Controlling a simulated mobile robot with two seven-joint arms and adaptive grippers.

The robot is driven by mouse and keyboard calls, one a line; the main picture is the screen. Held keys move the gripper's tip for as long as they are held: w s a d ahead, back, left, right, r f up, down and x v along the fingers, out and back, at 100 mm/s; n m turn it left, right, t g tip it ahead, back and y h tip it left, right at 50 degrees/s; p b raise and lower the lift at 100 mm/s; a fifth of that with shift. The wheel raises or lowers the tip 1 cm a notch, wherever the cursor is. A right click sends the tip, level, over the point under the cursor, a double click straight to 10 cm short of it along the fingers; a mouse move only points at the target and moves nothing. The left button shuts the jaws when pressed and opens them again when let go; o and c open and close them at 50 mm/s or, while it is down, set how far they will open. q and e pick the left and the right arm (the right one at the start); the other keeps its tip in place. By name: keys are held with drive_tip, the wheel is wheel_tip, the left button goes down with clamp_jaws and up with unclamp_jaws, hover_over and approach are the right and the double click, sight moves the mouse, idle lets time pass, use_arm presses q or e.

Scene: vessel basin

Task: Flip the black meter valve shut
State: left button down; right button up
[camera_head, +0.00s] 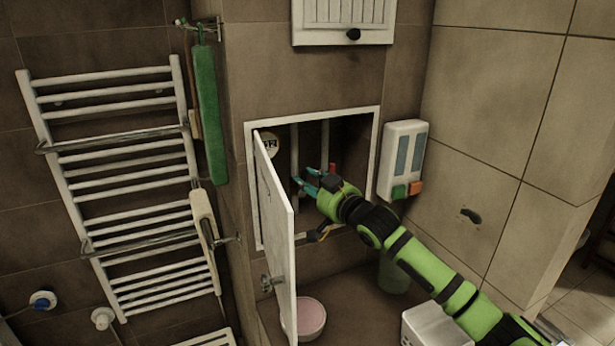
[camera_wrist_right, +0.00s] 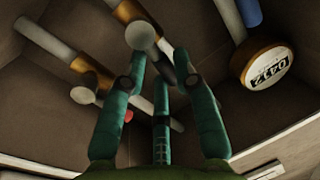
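My right gripper (camera_head: 304,178) reaches into the open wall niche, its teal fingers spread among the pipes. In the right wrist view, my right gripper (camera_wrist_right: 160,62) has its fingers apart. A black lever (camera_wrist_right: 165,48) with a grey round end lies close to the fingertips, partly behind them; I cannot tell whether they touch it. The round water meter (camera_wrist_right: 266,66) with a brass rim and number dial is to the right. The meter also shows in the head view (camera_head: 270,144), at the niche's upper left. The black lever is not clear in the head view. My left gripper is not in view.
The white cabinet door (camera_head: 275,230) stands open at the left of the niche. A red handle (camera_head: 332,168) is near the gripper. A soap dispenser (camera_head: 402,158) hangs at right, a towel radiator (camera_head: 125,185) at left. A pink-filled bowl (camera_head: 308,318) is below.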

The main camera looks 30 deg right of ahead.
drive_tip(key=shift+w, duration=0.3)
clamp_jaws()
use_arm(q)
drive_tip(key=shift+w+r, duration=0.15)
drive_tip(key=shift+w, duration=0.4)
use_arm(e)
drive_tip(key=shift+f+m, duration=0.1)
drive_tip(key=shift+m, duration=0.2)
drive_tip(key=f+m, duration=0.1)
drive_tip(key=m, duration=0.3)
drive_tip(key=d+f+m+t+h, duration=0.1)
drive_tip(key=m, duration=0.4)
drive_tip(key=d+f+m+t+h, duration=0.1)
drive_tip(key=m, duration=0.3)
drive_tip(key=shift+d+m, duration=0.2)
drive_tip(key=shift+m, duration=0.2)
use_arm(q)
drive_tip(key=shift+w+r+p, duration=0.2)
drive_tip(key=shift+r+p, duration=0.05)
drive_tip(key=shift+p, duration=0.05)
use_arm(e)
drive_tip(key=shift+f+m+h, duration=0.3)
drive_tip(key=shift+m+h, duration=0.05)
drive_tip(key=shift+m, duration=0.6)
drive_tip(key=shift+f+m+h, duration=0.3)
drive_tip(key=shift+m+h, duration=0.05)
drive_tip(key=shift+m, duration=0.6)
